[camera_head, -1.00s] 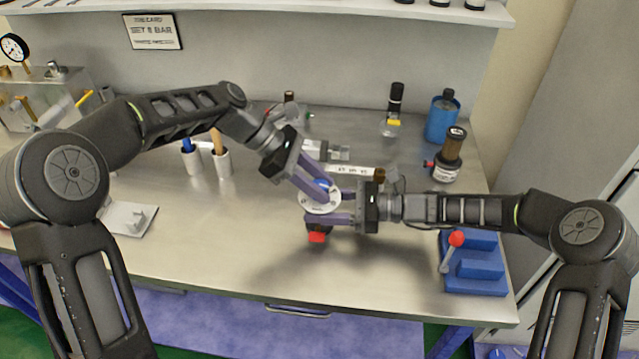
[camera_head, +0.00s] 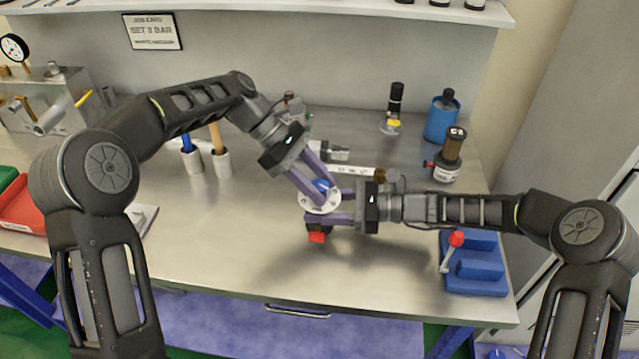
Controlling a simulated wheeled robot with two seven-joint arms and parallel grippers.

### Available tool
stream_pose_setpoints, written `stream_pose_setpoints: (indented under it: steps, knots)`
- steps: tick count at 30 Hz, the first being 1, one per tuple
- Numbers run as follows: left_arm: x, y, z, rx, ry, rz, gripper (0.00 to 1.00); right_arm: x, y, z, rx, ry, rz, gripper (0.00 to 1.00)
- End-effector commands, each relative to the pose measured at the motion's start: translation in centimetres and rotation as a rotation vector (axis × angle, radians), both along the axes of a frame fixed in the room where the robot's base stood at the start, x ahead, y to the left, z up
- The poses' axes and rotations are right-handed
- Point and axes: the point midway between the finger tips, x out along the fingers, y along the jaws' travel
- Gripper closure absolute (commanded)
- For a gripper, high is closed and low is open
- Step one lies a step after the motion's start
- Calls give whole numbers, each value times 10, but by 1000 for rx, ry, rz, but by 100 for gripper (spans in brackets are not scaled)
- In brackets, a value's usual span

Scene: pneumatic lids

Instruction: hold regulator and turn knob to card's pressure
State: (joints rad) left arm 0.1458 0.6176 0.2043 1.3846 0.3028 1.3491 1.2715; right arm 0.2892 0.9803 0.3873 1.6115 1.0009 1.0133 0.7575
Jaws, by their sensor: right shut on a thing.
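The regulator (camera_head: 319,206) has a round white dial face, a blue knob (camera_head: 321,186) on top and a red part (camera_head: 317,237) below. It is over the middle of the bench, partly hidden by fingers. My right gripper (camera_head: 338,207) comes from the right and is shut on the regulator's body. My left gripper (camera_head: 318,187) reaches down from the upper left with its fingers apart, one on each side of the blue knob; whether they press on it is unclear. The job card (camera_head: 152,32) on the back wall reads SET and BAR; its digit is blurred.
A blue stand with a red-tipped lever (camera_head: 478,270) sits at the front right. A blue container (camera_head: 441,120) and a brown-topped bottle (camera_head: 450,155) stand at the back right. Two white cups (camera_head: 222,163) hold tools. A red bin (camera_head: 22,208) is at the left. The bench front is clear.

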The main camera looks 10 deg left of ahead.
Motion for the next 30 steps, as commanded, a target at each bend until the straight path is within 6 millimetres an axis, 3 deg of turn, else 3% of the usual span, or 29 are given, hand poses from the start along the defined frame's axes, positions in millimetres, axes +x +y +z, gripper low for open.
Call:
stream_pose_setpoints:
  steps: [5, 17, 23, 30]
  knots:
    - [0, 0, 0, -1, 0, 0, 45, 0, -1, -2, -4, 1, -2, 87]
    - [-1, 0, 0, -1, 1, 22, 45, 0, -1, -2, -4, 1, -2, 87]
    - [-1, 0, 1, -1, 0, 137, 45, 0, -1, -2, -4, 1, -2, 87]
    - [-2, 0, 1, -1, -1, 419, 45, 0, -1, -2, -4, 1, -2, 87]
